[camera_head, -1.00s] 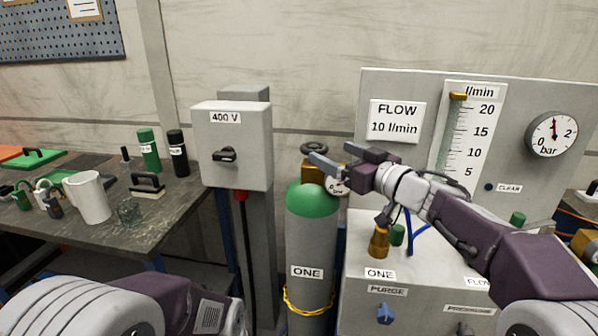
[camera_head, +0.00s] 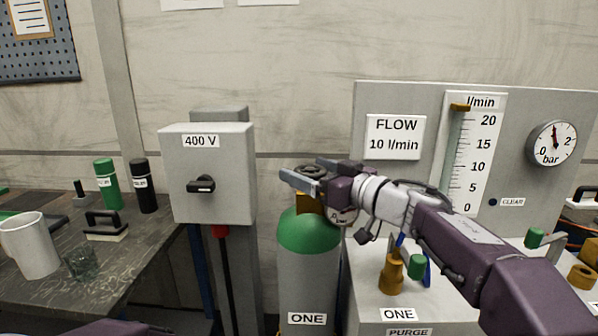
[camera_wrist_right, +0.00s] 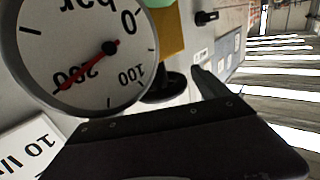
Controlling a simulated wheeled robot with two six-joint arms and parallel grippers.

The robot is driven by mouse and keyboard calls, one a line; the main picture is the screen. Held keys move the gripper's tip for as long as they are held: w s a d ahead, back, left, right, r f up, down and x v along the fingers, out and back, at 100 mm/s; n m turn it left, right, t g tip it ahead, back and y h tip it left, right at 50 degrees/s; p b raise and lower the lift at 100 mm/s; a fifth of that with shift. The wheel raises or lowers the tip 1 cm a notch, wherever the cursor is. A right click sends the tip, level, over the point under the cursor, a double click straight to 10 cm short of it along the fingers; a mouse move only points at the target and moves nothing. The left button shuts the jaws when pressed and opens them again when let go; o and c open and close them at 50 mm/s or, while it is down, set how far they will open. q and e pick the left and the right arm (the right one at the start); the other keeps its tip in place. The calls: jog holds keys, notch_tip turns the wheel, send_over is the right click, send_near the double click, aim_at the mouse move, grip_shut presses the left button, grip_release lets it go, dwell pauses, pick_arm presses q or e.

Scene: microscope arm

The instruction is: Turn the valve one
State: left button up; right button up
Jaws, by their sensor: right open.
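The gas cylinder labelled ONE (camera_head: 307,275) is grey with a green shoulder and stands upright in the middle of the head view. Its brass valve body (camera_head: 307,204) carries a dark round handwheel (camera_head: 310,171), partly hidden by my gripper. My right gripper (camera_head: 302,170) is open at the wheel's height, its fingers appearing on either side of it; I cannot tell whether they touch it. In the right wrist view the dark handwheel (camera_wrist_right: 166,88) lies beside a finger, behind a large pressure gauge (camera_wrist_right: 85,50). My left gripper is out of view.
A grey 400 V switch box (camera_head: 208,172) stands left of the cylinder. A flow panel (camera_head: 375,105) and a bench with a brass fitting (camera_head: 392,274) are at the right. A dark table (camera_head: 110,265) with a white mug (camera_head: 30,246) is at the left.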

jog(key=shift+s+d+r, duration=0.1)
jog(key=shift+c, duration=0.7)
jog(key=c, duration=1.3)
jog(key=shift+o, duration=0.2)
